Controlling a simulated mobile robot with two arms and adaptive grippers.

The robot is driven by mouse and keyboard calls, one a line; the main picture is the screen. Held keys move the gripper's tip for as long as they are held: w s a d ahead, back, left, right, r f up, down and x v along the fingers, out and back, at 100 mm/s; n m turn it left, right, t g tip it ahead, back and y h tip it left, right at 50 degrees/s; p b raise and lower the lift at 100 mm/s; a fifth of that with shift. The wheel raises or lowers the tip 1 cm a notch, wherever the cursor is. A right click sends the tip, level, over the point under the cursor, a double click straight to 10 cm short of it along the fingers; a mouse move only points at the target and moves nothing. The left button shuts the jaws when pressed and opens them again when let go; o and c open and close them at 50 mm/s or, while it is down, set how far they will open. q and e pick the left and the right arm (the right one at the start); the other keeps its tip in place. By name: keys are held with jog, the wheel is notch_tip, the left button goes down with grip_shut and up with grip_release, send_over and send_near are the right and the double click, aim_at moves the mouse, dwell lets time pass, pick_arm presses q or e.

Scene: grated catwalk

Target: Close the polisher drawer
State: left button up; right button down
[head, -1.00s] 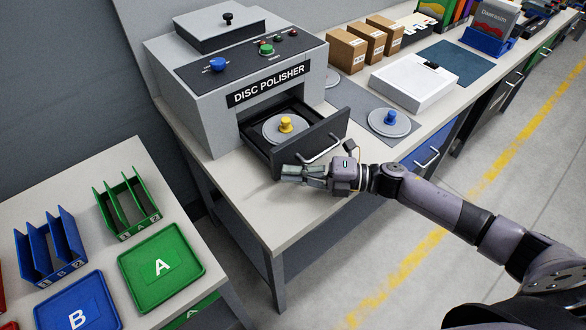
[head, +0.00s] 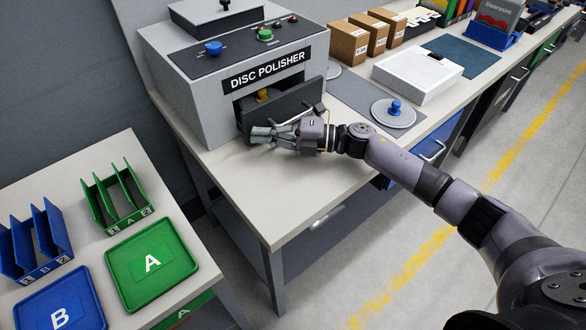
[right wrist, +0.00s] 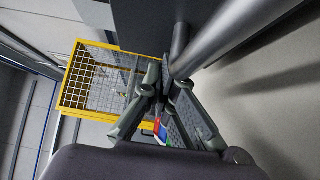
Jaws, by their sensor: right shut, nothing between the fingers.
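The disc polisher (head: 215,95) is a grey box with a black label, standing on the bench. Its dark drawer (head: 285,106) is mostly pushed in, with its front panel still standing a little out from the housing. A yellow knob (head: 263,95) shows in the gap above the panel; its disc is mostly hidden. My right gripper (head: 256,134) is shut and empty, in front of the drawer panel by its handle. In the right wrist view the shut fingers (right wrist: 160,75) lie beside the metal handle bar (right wrist: 225,32). My left gripper is not in view.
A grey disc with a blue knob (head: 394,112) lies on a dark mat to the right. A white box (head: 417,78) and brown boxes (head: 348,42) stand behind. A lower table at left holds green tray A (head: 152,262) and blue tray B (head: 60,300).

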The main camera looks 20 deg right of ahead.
aim_at(260, 122)
jog(key=w, duration=0.1)
jog(key=w+a+b, duration=0.1)
jog(key=w+b, duration=0.1)
jog(key=w, duration=0.1)
jog(key=shift+w+a+f, duration=0.1)
jog(key=shift+a, duration=0.25)
jog(key=shift+w, duration=0.15)
jog(key=shift+r, duration=0.2)
